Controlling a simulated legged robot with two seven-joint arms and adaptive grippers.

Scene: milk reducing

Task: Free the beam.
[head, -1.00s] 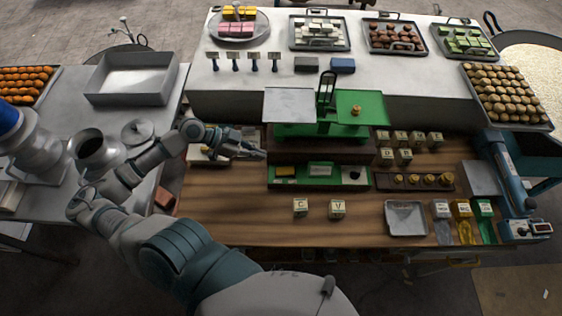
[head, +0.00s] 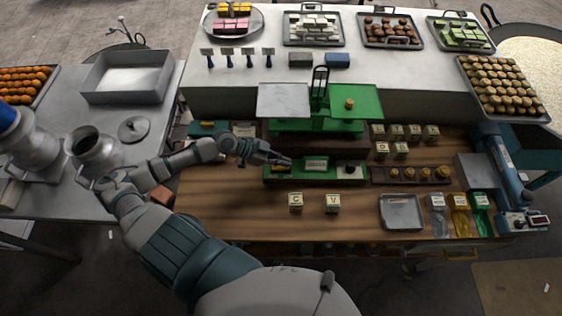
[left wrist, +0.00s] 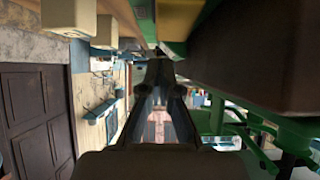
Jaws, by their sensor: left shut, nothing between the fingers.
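A green balance scale (head: 318,124) stands at the back of the wooden table. Its left pan (head: 283,98) is pale grey and its right pan (head: 367,103) is green, with a small brass weight (head: 349,103) on it. A green strip (head: 338,173) on the scale's front carries a yellow piece (head: 280,169) at its left end, a pale label and a dark knob (head: 349,169). My left gripper (head: 284,162) is shut and empty at the yellow piece, partly covering it; contact cannot be told. The left wrist view shows its closed fingers (left wrist: 160,75) below a yellow block (left wrist: 191,18).
Lettered cubes (head: 295,202) stand in front of the scale, and more stand to its right. A row of brass weights (head: 409,174) sits right of the strip. A metal tray (head: 400,212) lies at the front right. The table's front left is clear.

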